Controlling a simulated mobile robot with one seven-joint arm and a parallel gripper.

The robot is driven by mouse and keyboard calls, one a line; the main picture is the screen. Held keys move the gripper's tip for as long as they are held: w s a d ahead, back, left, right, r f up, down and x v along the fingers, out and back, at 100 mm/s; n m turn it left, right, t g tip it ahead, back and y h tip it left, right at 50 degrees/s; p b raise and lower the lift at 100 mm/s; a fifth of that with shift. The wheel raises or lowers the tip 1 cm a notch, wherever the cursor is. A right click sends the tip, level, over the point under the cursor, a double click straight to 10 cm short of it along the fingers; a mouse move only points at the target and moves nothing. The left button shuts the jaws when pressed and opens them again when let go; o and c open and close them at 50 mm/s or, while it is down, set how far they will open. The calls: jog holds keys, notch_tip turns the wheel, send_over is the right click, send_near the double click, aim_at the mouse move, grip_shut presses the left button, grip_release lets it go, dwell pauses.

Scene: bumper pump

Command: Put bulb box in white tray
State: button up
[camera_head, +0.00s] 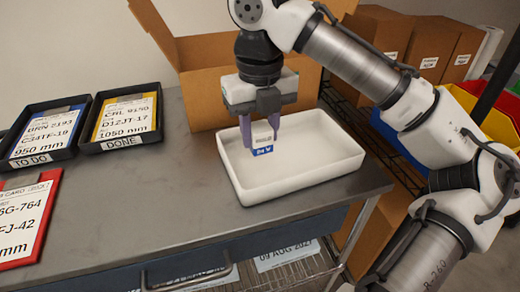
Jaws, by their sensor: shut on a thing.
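The bulb box (263,142) is a small white and blue box with pale lettering on its blue lower part. My gripper (261,128) points down with its purple fingers shut on the box. The white tray (312,179) is a shallow rectangular tray on the grey table. The gripper and box appear over the left part of the tray, within its outline. I cannot tell whether the box touches the tray floor.
An open cardboard box (205,85) stands directly behind the tray. Two black card trays, TO DO (37,159) and DONE (124,140), lie at the left. A red-edged card (28,220) lies at front left. The table's middle (165,195) is clear.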

aim_at(260, 148)
jog(key=shift+f, duration=2.1)
jog(key=shift+f, duration=0.1)
jog(key=o, duration=1)
notch_tip(260, 148, up, 12)
jog(key=shift+r+p, duration=0.15)
jog(key=shift+p, duration=0.85)
